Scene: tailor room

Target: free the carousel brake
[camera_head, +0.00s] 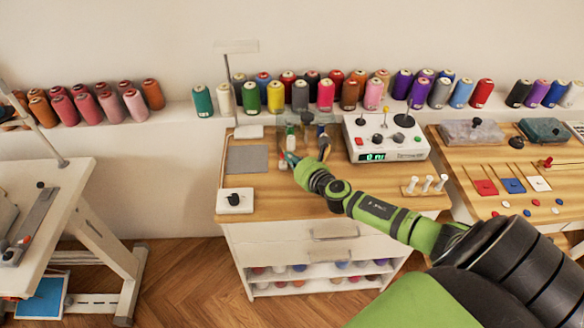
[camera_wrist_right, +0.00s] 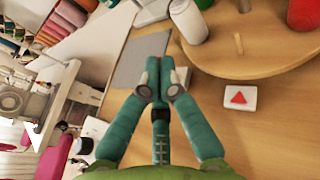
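My right gripper (camera_head: 290,160) reaches over the wooden worktop in the head view. In the right wrist view its teal fingers (camera_wrist_right: 160,85) meet at the tips, with nothing visible held between them. A round wooden disc (camera_wrist_right: 260,60), which looks like the carousel, carries a white cylinder (camera_wrist_right: 188,22) and a red one (camera_wrist_right: 305,14). A small wooden peg (camera_wrist_right: 238,43) stands on it. I cannot tell which part is the brake. My left gripper is out of view.
A white box with a black knob (camera_head: 235,200) sits at the worktop's front left, with a grey mat (camera_head: 247,159) behind it. A white control box (camera_head: 386,140) with a green display stands right of my gripper. Thread spools (camera_head: 325,93) line the back ledge.

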